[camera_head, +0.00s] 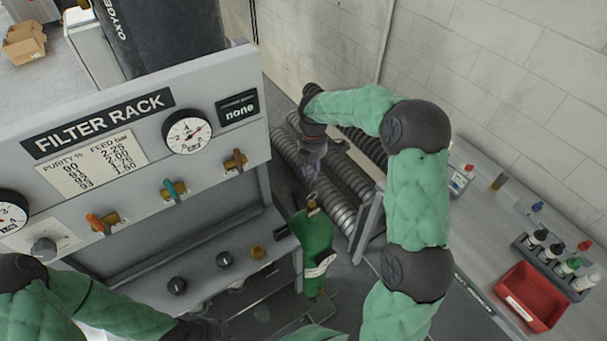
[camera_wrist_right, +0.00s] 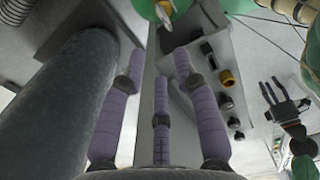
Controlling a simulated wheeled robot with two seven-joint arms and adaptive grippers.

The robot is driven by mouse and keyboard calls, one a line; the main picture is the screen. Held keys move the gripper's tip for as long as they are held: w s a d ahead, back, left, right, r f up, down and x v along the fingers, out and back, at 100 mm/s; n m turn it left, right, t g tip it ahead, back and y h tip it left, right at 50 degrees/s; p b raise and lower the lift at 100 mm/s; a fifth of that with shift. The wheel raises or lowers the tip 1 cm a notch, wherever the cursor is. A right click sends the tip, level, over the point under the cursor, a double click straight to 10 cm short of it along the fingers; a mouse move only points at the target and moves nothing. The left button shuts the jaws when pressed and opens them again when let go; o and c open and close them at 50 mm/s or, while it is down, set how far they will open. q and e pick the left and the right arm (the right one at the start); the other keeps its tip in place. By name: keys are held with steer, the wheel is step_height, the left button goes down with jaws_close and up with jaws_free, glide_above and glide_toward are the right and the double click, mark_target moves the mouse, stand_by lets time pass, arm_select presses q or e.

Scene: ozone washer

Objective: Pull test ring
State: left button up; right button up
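No part that I can surely call the test ring stands out. A small brass fitting (camera_head: 312,203) with a thin ring-like loop tops a green bottle (camera_head: 316,250) beside the filter rack (camera_head: 190,90). My right gripper (camera_head: 314,172) hangs above that fitting, apart from it. In the right wrist view its three purple fingers (camera_wrist_right: 160,85) are spread with nothing between them. Green surfaces and a small brass-and-white part (camera_wrist_right: 164,10) show at the top edge there.
The rack front carries gauges (camera_head: 188,132), coloured valve levers (camera_head: 173,190) and a lower ledge with knobs (camera_head: 177,286). Ribbed grey cylinders (camera_head: 335,205) lie behind the bottle. A bench at right holds a red tray (camera_head: 512,309) and small bottles (camera_head: 553,248).

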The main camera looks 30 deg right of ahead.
mark_target(312, 194)
steer(key=f, duration=0.3)
steer(key=f+p, duration=0.1)
steer(key=f, duration=0.2)
steer(key=s+f, duration=0.1)
steer(key=f, duration=0.2)
steer(key=shift+f, duration=0.35)
arm_select(q)
steer(key=shift+s+r, duration=0.35)
steer(key=shift+r, duration=0.55)
arm_select(e)
steer(key=shift+f, duration=0.3)
jaws_close()
steer(key=shift+a, duration=0.1)
jaws_free()
steer(key=shift+s+f, duration=0.1)
steer(key=shift+s, duration=0.15)
arm_select(q)
steer(key=shift+s, duration=0.1)
arm_select(e)
steer(key=shift+w, duration=0.1)
